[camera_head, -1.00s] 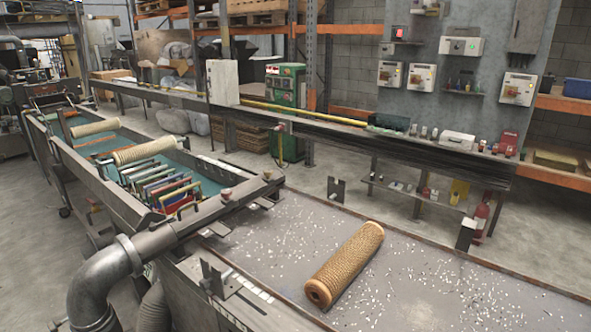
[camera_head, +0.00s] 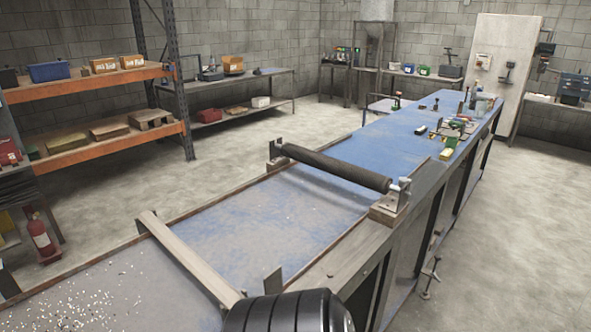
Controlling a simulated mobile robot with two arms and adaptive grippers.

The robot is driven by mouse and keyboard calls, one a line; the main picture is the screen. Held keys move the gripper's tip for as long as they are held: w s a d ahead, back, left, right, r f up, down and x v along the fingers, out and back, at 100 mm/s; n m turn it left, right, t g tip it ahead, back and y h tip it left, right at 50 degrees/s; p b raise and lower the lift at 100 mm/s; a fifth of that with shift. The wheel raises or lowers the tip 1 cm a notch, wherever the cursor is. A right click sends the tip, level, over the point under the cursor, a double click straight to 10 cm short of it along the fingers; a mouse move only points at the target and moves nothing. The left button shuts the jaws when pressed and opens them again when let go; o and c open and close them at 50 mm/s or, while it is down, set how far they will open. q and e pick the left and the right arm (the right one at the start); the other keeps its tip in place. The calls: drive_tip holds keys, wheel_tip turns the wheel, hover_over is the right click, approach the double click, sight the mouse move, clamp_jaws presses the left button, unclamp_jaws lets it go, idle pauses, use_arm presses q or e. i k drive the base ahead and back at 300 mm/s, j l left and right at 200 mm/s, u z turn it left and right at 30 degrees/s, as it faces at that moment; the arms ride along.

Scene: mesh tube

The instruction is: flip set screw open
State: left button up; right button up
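A dark roller (camera_head: 335,167) lies across the long bench in the head view, held between two end brackets. The near right bracket (camera_head: 392,203) is a metal block with a lighter upright part on top; the far left bracket (camera_head: 279,150) is an upright plate. A set screw cannot be made out at this size.
The long bench has a worn blue top (camera_head: 270,228) with a raised metal crossbar (camera_head: 190,260) nearer me. Small tools and parts (camera_head: 455,128) lie at its far end. An orange shelf (camera_head: 95,80) stands left, a fire extinguisher (camera_head: 40,237) below it. Floor on the right is open.

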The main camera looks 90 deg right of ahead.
sight(404, 181)
drive_tip(key=z, duration=3.5)
drive_tip(key=i+l+u, duration=0.15)
drive_tip(key=u, duration=0.7)
drive_tip(key=i+l+u, duration=0.2)
drive_tip(key=l, duration=0.25)
drive_tip(key=i+l+u, duration=0.15)
drive_tip(key=l, duration=0.25)
drive_tip(key=l+u, duration=0.2)
drive_tip(key=l, duration=0.25)
drive_tip(key=i+l+u, duration=0.15)
drive_tip(key=l, duration=0.35)
drive_tip(key=i+l, duration=0.1)
drive_tip(key=l, duration=0.85)
drive_tip(key=i+u, duration=0.05)
